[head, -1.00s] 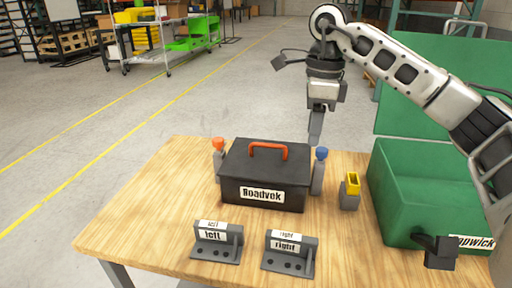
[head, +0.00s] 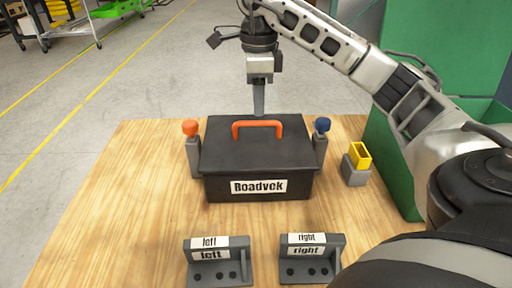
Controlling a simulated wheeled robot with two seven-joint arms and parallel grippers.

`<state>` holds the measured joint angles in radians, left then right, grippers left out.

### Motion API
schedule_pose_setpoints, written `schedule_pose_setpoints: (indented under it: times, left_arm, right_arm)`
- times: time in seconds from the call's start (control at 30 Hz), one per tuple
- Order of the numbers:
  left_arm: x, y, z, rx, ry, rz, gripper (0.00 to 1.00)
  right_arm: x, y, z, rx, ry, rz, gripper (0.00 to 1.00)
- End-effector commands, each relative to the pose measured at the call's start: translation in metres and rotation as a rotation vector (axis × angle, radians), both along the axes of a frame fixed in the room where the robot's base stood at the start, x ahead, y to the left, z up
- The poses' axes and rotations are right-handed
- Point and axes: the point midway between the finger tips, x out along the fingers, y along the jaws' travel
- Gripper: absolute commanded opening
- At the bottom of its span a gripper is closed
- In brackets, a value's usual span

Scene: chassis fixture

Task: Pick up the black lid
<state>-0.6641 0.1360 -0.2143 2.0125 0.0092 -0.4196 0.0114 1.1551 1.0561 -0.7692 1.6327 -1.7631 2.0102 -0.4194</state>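The black lid (head: 222,143) with an orange handle (head: 257,125) lies on a black box (head: 222,187) labelled "Roadvek" on the table. My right gripper (head: 259,108) points down at the lid's back edge, behind the handle in the picture. It is seen edge-on, so its opening does not show, and I cannot tell whether its tip touches the lid. The handle stands free in front of it. My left gripper is not in view.
An orange-topped post (head: 191,130) and a blue-topped post (head: 322,127) flank the box. Holders labelled left (head: 232,270) and right (head: 325,268) stand in front. A grey block with a yellow piece (head: 360,153) and a green bin (head: 392,172) stand at right. The table's left side is bare.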

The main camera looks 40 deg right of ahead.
Motion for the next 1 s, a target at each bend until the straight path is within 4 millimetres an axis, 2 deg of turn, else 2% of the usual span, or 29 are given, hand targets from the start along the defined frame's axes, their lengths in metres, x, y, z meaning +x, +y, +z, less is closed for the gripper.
schedule_pose_setpoints:
  times: [0.03, 0.27, 0.6, 0.87, 1.0]
  left_arm:
    - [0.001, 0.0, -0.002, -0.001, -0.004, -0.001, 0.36]
    - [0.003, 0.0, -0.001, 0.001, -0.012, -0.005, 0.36]
    - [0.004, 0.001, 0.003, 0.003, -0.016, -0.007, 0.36]
    - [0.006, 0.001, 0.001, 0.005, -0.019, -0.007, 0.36]
    - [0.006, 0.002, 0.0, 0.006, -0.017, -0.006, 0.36]
  right_arm:
    - [0.0, 0.001, -0.009, 0.002, 0.001, 0.001, 0.36]
    - [-0.001, 0.001, -0.022, 0.001, 0.002, 0.001, 0.36]
    - [-0.002, 0.004, -0.064, 0.001, 0.001, -0.001, 0.36]
    - [-0.002, 0.004, -0.066, 0.0, -0.001, 0.0, 0.36]
    - [-0.002, 0.004, -0.066, 0.0, -0.001, 0.0, 0.0]
